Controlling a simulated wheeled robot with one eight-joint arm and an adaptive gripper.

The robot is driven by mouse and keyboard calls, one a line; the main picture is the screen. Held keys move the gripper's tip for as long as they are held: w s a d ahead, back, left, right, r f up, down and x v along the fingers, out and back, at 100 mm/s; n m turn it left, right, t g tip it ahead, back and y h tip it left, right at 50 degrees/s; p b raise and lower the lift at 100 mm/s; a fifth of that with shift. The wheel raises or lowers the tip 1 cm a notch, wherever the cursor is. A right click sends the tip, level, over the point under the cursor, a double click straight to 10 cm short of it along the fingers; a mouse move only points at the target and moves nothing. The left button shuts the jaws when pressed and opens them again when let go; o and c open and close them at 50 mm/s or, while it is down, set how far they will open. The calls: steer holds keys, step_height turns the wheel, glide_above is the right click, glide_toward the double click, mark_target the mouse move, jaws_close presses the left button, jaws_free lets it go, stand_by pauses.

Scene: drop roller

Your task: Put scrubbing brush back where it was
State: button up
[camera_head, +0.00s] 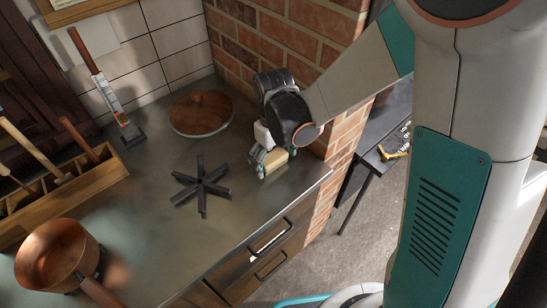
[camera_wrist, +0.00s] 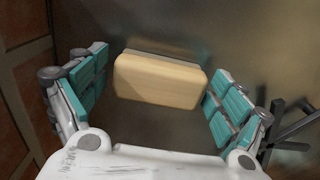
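A pale tan block with rounded corners, which looks like the scrubbing brush (camera_head: 275,161), is at the counter's right side near the brick wall. In the wrist view the brush (camera_wrist: 160,80) lies between my two fingers, its long side running across the gap. My gripper (camera_head: 266,160) reaches down over it. In the wrist view my gripper (camera_wrist: 155,92) has its teal finger pads spread apart. A gap shows between the left pad and the brush; the right pad is very close to it, and I cannot tell whether they touch.
A black star-shaped trivet (camera_head: 202,186) stands left of my gripper. Behind are a round copper-brown lid or dish (camera_head: 201,113) and the brick wall (camera_head: 280,38). A wooden tool box (camera_head: 95,182) and copper pan (camera_head: 58,254) are at left. The counter's front edge is close by.

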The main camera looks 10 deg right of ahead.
mark_target(274, 157)
stand_by(0.3)
step_height(274, 157, up, 12)
steer(key=p, duration=0.4)
steer(key=shift+r, duration=0.15)
